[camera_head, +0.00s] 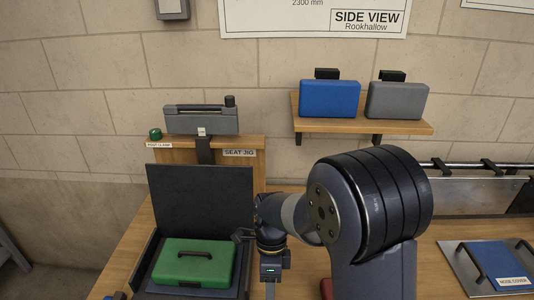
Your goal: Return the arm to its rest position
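My arm stands in the front middle of the head view, its large dark joint bent over at the top. Its wrist end hangs downward to the left of that joint. My gripper (271,270) is at the bottom edge, just right of the green case; a small green light shows on its body. Its fingers are cut off or too small to make out, so I cannot tell whether it is open or holds anything.
A green case (210,257) lies in front of an upright dark panel (200,208). The seat jig (240,153) stands behind. A wall shelf (408,127) holds a blue case (330,98) and a grey case (396,100). A blue nose cover (493,262) lies at right.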

